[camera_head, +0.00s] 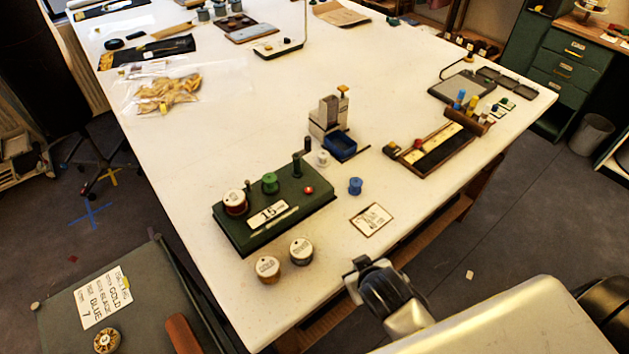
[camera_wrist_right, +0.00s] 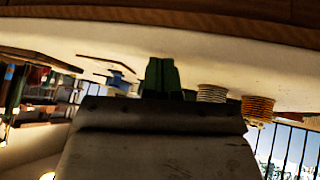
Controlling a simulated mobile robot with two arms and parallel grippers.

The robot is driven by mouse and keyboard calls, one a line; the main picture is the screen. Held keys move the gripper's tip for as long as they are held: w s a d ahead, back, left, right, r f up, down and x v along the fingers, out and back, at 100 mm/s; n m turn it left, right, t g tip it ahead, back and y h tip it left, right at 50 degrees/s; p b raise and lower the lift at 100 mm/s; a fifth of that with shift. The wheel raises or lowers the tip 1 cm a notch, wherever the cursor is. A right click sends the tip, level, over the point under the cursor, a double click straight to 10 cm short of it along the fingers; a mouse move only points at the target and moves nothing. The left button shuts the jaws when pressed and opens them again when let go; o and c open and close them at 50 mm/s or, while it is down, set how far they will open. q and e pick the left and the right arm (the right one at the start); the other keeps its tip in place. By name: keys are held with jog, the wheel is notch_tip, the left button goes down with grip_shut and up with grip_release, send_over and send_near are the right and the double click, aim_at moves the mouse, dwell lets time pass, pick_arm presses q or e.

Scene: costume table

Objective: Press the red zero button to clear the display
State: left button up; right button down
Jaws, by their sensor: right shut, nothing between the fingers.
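The red button (camera_head: 308,190) is a small round knob on the right part of the top of a dark green counter box (camera_head: 240,239) on the white table. A white plate reading 15 (camera_head: 267,213) is on the box's front part. My right gripper (camera_head: 364,272) is shut and empty at the table's front edge, to the right of and nearer than the box, well apart from the button. In the right wrist view the picture is upside down and a dark part of my wrist fills the middle; the button cannot be made out there. My left gripper is out of view.
A blue tray (camera_head: 340,147) stands behind.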

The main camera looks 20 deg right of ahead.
jog(key=w+r+t, duration=0.2)
jog(key=w, duration=0.1)
jog(key=w+r+t, duration=0.1)
jog(key=w+r, duration=0.1)
jog(key=w, duration=0.1)
jog(key=w+r+t, duration=0.2)
jog(key=w, duration=0.1)
jog(key=shift+w+d+r+t, duration=0.2)
jog(key=shift+w+r+t, duration=0.05)
jog(key=shift+r+t, duration=0.05)
jog(key=w+a+r+n+t+y+p, duration=0.1)
jog(key=w+a+r+n+t+y, duration=0.1)
jog(key=w+a+r+n+y, duration=0.4)
jog(key=w+a+r+n+t+y, duration=0.1)
jog(key=w+a+r+n+y, duration=0.35)
jog(key=r+n+y, duration=0.3)
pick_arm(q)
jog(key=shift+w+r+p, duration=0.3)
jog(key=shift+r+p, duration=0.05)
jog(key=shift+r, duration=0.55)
pick_arm(e)
jog(key=w+d+f+n+g+h, duration=0.3)
jog(key=d+n+g, duration=0.3)
jog(key=g, duration=0.5)
jog(key=shift+f+h, duration=0.5)
jog(key=shift+h, duration=0.05)
